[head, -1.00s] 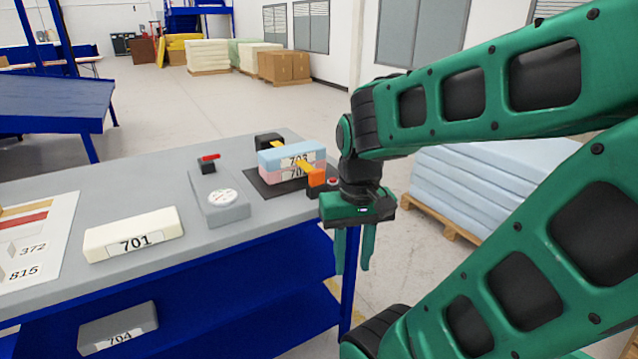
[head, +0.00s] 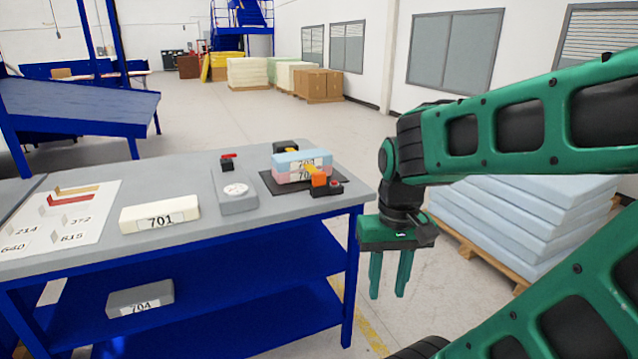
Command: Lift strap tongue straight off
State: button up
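The strap tongue looks to be the orange piece (head: 319,180) at the front end of a yellow strap (head: 309,169). The strap runs over a stack of a blue foam block (head: 285,160) and a pink foam block (head: 287,175) on a dark plate (head: 268,184). A black buckle with a red button (head: 331,188) sits at the strap's front end. My gripper (head: 388,296) points down, open and empty, off the table's right edge, to the right of the stack and apart from it.
A grey gauge block with a round dial (head: 235,190) stands left of the stack. A cream block marked 701 (head: 160,215) lies on the grey table (head: 190,170). A grey block marked 704 (head: 140,299) is on the blue shelf. Stacked blue foam sheets (head: 530,215) stand behind my arm.

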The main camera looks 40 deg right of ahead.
aim_at(318, 178)
jog(key=z, duration=0.15)
jog(key=i, duration=1.1)
jog(key=u, duration=0.15)
